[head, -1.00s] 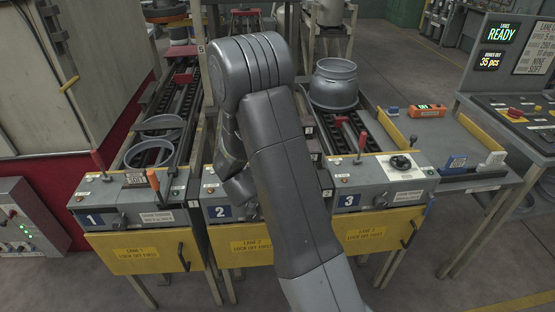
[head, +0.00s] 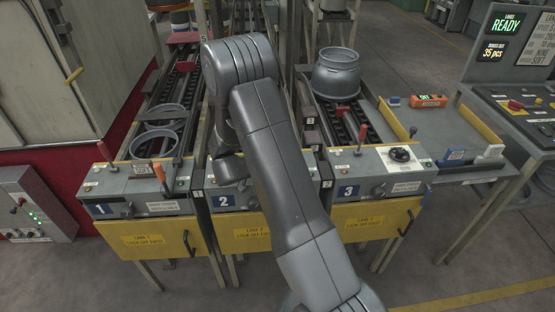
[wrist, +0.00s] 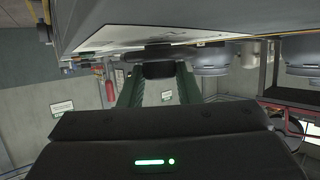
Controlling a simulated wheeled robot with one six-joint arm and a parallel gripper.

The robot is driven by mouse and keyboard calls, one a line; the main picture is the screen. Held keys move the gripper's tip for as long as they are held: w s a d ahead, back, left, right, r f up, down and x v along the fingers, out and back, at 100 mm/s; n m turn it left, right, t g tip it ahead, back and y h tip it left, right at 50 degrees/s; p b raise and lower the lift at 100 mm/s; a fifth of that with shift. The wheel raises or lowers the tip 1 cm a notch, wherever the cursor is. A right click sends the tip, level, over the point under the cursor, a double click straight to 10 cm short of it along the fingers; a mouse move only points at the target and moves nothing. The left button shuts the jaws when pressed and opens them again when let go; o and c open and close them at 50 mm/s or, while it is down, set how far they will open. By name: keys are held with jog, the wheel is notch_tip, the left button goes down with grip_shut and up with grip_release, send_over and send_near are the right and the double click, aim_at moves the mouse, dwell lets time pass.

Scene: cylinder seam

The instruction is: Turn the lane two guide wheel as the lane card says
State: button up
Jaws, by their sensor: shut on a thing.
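The lane two station, marked by the blue 2 plate (head: 225,201), stands at the middle in the head view. My arm crosses in front of it and hides the guide wheel and my gripper there. In the wrist view a dark, flat wheel (wrist: 180,53) shows edge-on against the grey panel (wrist: 240,18). My gripper (wrist: 158,70) is shut on this wheel at its near side; the exact grip is hard to see. A white notice (head: 540,42) at the upper right is cut off and only partly readable.
Lane 3 (head: 375,178), with a black knob (head: 400,154) and a red lever (head: 361,136), is at right. A yellow front panel (head: 242,238) hangs below lane 2. A control desk (head: 515,105) stands far right.

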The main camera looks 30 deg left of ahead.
jog(key=o, duration=1)
notch_tip(320, 180, up, 10)
jog(key=shift+r+b, duration=0.1)
jog(key=shift+b, duration=0.25)
jog(key=shift+c, duration=0.3)
